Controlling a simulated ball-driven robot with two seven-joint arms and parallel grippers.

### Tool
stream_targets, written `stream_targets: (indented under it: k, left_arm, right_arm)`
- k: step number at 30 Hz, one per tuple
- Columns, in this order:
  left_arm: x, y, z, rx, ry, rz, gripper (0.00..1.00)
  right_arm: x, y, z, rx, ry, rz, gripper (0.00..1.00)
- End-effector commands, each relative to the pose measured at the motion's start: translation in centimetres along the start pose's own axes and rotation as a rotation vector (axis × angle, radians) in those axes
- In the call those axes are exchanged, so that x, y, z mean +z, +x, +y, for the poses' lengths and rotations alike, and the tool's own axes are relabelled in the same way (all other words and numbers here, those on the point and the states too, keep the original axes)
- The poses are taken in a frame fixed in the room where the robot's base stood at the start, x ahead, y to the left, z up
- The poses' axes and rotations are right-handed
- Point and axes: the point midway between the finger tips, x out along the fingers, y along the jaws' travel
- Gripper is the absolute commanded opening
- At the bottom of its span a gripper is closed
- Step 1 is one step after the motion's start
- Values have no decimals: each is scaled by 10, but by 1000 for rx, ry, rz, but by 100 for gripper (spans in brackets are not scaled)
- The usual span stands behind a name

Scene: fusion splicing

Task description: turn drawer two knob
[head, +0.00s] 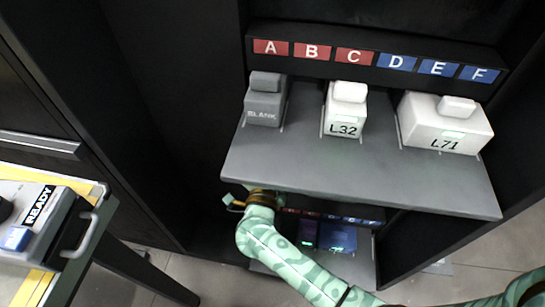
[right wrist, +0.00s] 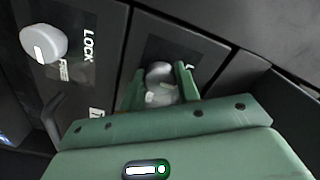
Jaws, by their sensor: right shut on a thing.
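In the right wrist view, a round grey knob (right wrist: 160,82) with a pale mark sits on a dark panel. My right gripper (right wrist: 160,88) is shut on this knob, with one green finger on each side. A label beside it is mostly hidden, so I cannot read which drawer it belongs to. In the head view, my right arm comes in from the lower right. My right gripper shows there only in part (head: 233,201), just under the shelf's front edge; the knob is hidden. My left gripper is not in view.
A second grey knob (right wrist: 43,44) stands beside LOCK and FREE lettering. A grey shelf (head: 370,185) bears a BLANK block (head: 265,107), L32 (head: 345,115) and L71 (head: 440,128). Dark blue modules lie on a lower shelf. A READY device (head: 40,225) stands at left.

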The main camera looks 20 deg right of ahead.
Motion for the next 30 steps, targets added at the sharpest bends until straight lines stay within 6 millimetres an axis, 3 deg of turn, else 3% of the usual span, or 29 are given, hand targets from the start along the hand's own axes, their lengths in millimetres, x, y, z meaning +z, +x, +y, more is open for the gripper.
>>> stream_targets:
  k: [11, 30]
  left_arm:
    - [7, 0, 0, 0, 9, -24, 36]
    - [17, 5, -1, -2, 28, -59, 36]
  right_arm:
    - [0, -1, 0, 2, 180, -1, 9]
    - [1, -1, 1, 4, 778, -1, 9]
